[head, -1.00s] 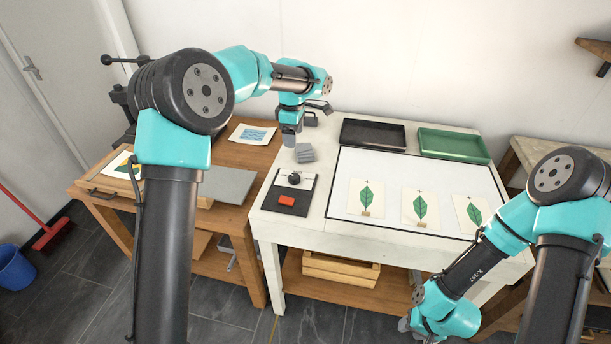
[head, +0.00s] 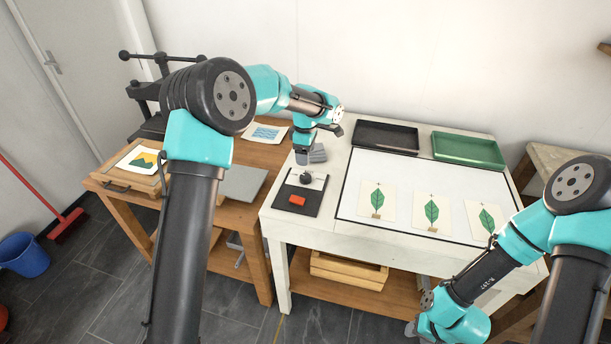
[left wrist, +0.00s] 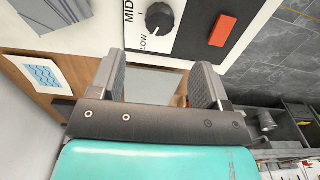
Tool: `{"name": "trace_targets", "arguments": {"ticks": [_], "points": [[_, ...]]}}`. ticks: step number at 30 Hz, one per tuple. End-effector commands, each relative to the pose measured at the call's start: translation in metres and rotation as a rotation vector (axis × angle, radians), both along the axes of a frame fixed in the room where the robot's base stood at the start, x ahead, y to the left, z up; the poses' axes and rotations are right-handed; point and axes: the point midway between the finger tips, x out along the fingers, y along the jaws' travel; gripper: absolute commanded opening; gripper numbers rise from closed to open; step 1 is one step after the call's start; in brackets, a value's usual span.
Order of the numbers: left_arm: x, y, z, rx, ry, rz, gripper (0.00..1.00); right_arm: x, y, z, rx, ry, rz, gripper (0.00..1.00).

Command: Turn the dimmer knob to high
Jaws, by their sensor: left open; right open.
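The black dimmer knob (head: 306,178) sits on the dark control panel (head: 313,207) at the left of the light table. In the left wrist view the knob (left wrist: 159,17) shows a pale mark that appears to point toward the LOW label; MID is also readable. A red switch (head: 297,200) is on the same panel. My left gripper (head: 304,156) is just behind the knob and above it, apart from it. In the left wrist view its fingers (left wrist: 158,68) are spread and empty. My right gripper (head: 413,328) is low at the lower right, partly hidden by its arm.
A grey block (head: 318,154) is close beside my left gripper. A black tray (head: 385,137) and a green tray (head: 467,150) stand at the back. Several leaf prints lie on the white light panel (head: 400,167). A wooden table with a press stands left.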

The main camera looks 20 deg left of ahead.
Motion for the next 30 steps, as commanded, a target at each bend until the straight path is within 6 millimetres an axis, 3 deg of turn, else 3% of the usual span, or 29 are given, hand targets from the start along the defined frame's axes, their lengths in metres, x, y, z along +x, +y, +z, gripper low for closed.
{"name": "trace_targets", "arguments": {"ticks": [15,21,30], "points": [[0.000,0.000,-0.085,0.000,0.002,0.000,0.70,0.000,0.000,0.000,0.000,0.000,0.000,0.43],[0.000,0.000,-0.098,-0.001,-0.001,-0.001,0.70,0.000,0.000,0.000,0.000,0.000,0.000,0.43],[0.000,0.000,-0.099,-0.001,-0.001,0.000,0.68,0.000,0.000,0.000,0.000,0.000,0.000,0.43]]}}
